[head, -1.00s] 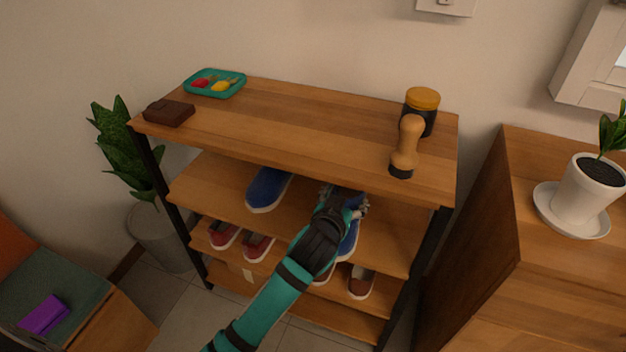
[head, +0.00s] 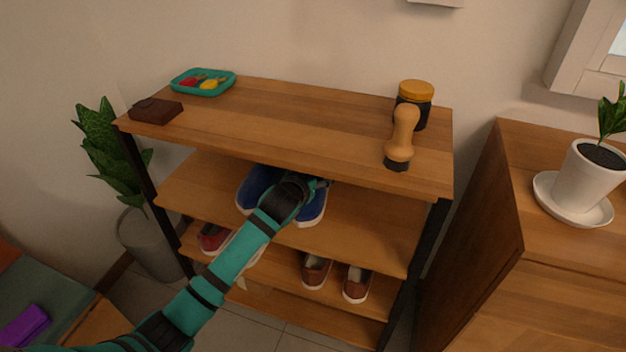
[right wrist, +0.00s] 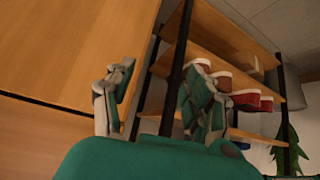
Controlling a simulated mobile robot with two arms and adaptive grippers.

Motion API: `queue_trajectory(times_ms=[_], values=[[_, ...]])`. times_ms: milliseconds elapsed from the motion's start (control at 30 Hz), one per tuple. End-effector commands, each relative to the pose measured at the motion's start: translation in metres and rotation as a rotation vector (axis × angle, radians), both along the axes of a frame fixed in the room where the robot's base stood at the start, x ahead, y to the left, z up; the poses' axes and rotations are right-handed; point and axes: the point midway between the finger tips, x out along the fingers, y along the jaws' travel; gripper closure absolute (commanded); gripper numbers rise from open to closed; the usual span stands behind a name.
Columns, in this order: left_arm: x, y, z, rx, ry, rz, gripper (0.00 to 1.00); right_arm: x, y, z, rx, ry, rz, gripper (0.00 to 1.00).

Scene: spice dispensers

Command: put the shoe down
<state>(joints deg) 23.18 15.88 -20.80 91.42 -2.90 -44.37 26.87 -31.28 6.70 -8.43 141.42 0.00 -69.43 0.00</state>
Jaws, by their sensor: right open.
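Two blue shoes are at the second shelf board (head: 370,225) in the head view. One blue shoe (head: 254,190) is on the left, and the other blue shoe (head: 314,208) is close to its right, at my left gripper (head: 316,184). My left wrist covers part of both shoes. The left fingers are mostly hidden, so I cannot tell whether they grip the right shoe or whether it rests fully on the board. My right gripper (right wrist: 160,100) is open and empty in the right wrist view, beside the rack, and is outside the head view.
Red shoes (head: 214,238) and brown shoes (head: 316,270) stand on the lower board. The top board holds a teal tray (head: 203,83), a dark brown block (head: 155,110), a jar (head: 414,105) and a wooden grinder (head: 401,140). A cabinet (head: 540,250) stands right. The second board's right part is clear.

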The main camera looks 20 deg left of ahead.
Motion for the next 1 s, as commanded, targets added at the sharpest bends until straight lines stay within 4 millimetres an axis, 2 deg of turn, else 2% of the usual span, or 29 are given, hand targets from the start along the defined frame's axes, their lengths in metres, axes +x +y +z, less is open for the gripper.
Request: queue_trajectory(times_ms=[133,500,533,700,733,1000], values=[[0.0003,0.0002,-0.0071,0.0,-0.003,0.001,0.74,0.0135,0.0048,0.0075,0.016,-0.077,0.006,0.46],[0.0002,0.0,-0.0095,-0.001,-0.002,0.0,0.74,0.0157,0.0054,0.0098,0.02,-0.091,0.007,0.46],[0.0,0.0001,-0.01,0.0,0.0,0.001,0.28,0.0158,0.0056,0.0101,0.02,-0.092,0.007,0.46],[-0.0001,0.0,-0.0098,0.0,0.0,0.001,0.05,0.0158,0.0054,0.01,0.02,-0.091,0.007,0.46],[-0.0001,0.0,-0.0098,0.0,0.0,0.001,0.04,0.0158,0.0054,0.01,0.02,-0.091,0.007,0.46],[0.0,0.0001,-0.0087,0.0,-0.001,0.001,0.04,0.0156,0.0055,0.0102,0.02,-0.091,0.007,0.46]])
